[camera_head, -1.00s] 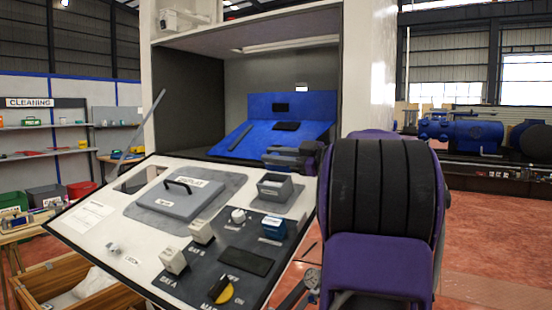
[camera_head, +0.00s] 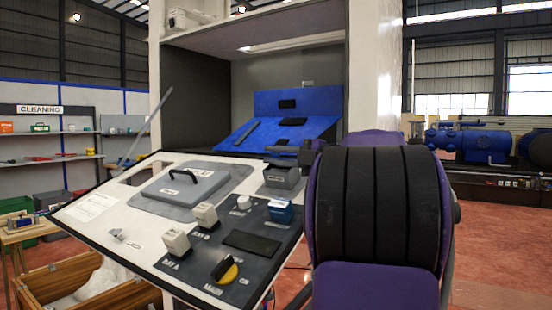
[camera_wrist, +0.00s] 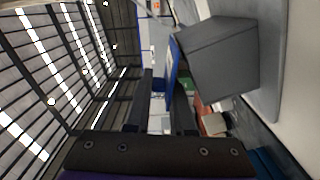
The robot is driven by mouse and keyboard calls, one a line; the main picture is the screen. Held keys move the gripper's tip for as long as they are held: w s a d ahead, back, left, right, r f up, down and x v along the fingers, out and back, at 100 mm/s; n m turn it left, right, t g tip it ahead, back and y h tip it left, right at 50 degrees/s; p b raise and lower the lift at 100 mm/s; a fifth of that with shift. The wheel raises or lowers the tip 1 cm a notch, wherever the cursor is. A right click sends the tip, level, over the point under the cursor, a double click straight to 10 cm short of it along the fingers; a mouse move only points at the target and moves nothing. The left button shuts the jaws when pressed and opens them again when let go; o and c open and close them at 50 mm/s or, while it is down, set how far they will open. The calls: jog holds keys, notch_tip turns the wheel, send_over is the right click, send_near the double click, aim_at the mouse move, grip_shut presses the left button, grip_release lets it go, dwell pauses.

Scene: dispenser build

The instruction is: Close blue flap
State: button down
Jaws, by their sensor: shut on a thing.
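A large blue panel (camera_head: 268,103) stands inside the dispenser's opening, with a sloped blue lower part and black pads on it. A small blue flap piece (camera_head: 281,211) sits on the dark control panel. My gripper (camera_head: 280,148) reaches leftward just above a grey box (camera_head: 283,177) on the sloped panel. In the wrist view my gripper (camera_wrist: 165,98) has its two dark fingers close together, with a thin blue piece (camera_wrist: 172,75) showing between them. The grey box (camera_wrist: 218,58) is close beside the fingers there. The exact contact is hidden.
The sloped white console (camera_head: 90,207) holds a grey hatch with a handle (camera_head: 183,188), white switch blocks (camera_head: 176,243) and a yellow-black knob (camera_head: 226,270). The dispenser's side wall (camera_head: 374,75) rises close behind my arm. A wooden crate (camera_head: 75,285) stands below left.

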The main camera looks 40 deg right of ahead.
jog(key=shift+f+n, duration=0.2)
jog(key=shift+n, duration=0.4)
jog(key=c, duration=0.8)
grip_release()
jog(key=shift+c, duration=0.2)
jog(key=shift+f, duration=0.15)
